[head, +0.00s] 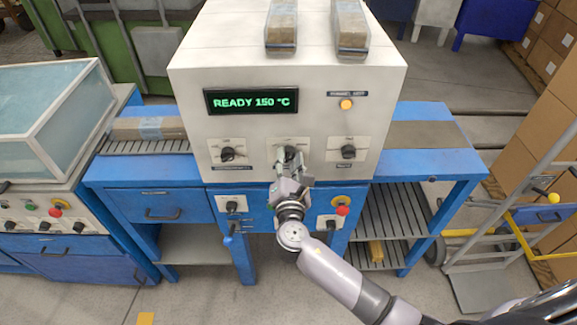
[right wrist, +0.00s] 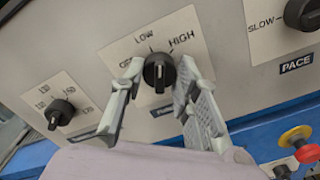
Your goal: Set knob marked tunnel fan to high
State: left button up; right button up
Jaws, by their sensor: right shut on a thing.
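The middle black knob (right wrist: 159,66) sits on a white plate marked OFF, LOW and HIGH in the right wrist view. A white line shows on its lower half; I cannot tell for sure which mark it is set to. The name label under it is mostly hidden by my fingers. In the head view the same knob (head: 290,152) is partly covered by my right gripper (head: 291,167). My right gripper is shut on this knob, with one finger on each side of it in the right wrist view (right wrist: 160,76). My left gripper is not in view.
A left knob (head: 228,154) and the PACE knob (head: 348,152) flank it on the white machine front. The display (head: 251,100) reads READY 150 °C. A red button (head: 342,210) sits below right. An amber lamp (head: 346,104) is above right.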

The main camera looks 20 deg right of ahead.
jog(key=m+b, duration=0.1)
jog(key=m, duration=0.1)
jog(key=m+b, duration=0.1)
jog(key=shift+f+m+b, duration=0.2)
jog(key=shift+m+b, duration=0.15)
jog(key=shift+m, duration=0.05)
jog(key=shift+r+m+b, duration=0.15)
jog(key=shift+m+b, duration=0.95)
jog(key=shift+m, duration=0.5)
jog(key=o, duration=1.2)
jog(key=shift+c, duration=0.2)
jog(key=shift+s, duration=0.2)
jog(key=v, duration=1.1)
jog(key=shift+s, duration=0.35)
jog(key=shift+a, duration=0.1)
